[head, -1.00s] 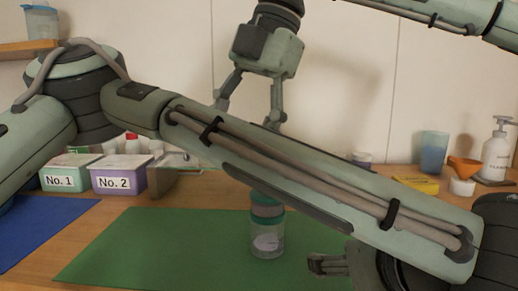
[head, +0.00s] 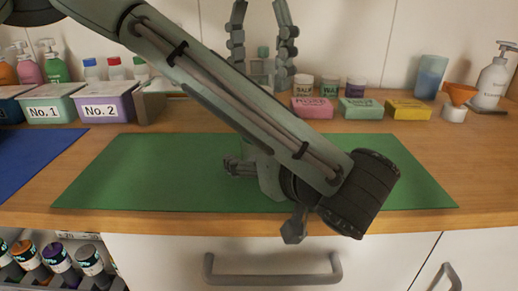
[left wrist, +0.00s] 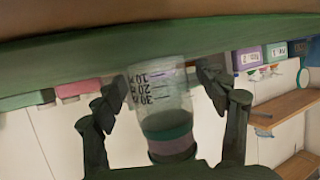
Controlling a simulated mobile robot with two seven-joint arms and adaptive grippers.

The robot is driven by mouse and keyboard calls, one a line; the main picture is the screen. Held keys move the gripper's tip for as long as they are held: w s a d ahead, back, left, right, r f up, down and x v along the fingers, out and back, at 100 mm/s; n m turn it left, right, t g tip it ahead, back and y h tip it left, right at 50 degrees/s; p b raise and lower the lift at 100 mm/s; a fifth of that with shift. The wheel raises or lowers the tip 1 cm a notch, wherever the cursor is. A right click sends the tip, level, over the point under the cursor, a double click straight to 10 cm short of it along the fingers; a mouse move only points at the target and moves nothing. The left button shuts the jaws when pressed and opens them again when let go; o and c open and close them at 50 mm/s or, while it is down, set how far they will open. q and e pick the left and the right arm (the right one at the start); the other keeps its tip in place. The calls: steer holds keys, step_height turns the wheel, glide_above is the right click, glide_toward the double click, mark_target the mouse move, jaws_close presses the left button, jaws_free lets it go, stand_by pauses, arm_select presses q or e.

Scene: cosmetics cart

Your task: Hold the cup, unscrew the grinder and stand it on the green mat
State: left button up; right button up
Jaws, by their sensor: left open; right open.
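In the left wrist view, which is upside down, the clear cup (left wrist: 160,88) with black graduation marks stands against the green mat. A dark green band and a greyish-purple part, apparently the grinder (left wrist: 172,147), sit on its mouth end. My left gripper (left wrist: 165,80) is open, one finger on each side of the cup; contact is not clear. In the head view my left gripper (head: 262,197) is low over the green mat (head: 120,170), and my forearm hides the cup. My right gripper (head: 262,62) is open and empty, its fingers hanging behind the mat.
Behind the mat stand boxes No. 1 (head: 50,106) and No. 2 (head: 104,105), several small jars (head: 330,84), and pink, green and yellow boxes (head: 408,109). The mat's right part is clear.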

arm_select(q)
jaws_close()
arm_select(e)
steer(key=n, duration=0.3)
steer(key=shift+n, duration=0.3)
steer(key=n, duration=0.5)
steer(key=shift+f, duration=0.25)
step_height(320, 180, down, 8)
steer(key=shift+r, duration=0.25)
steer(key=shift+c, duration=0.4)
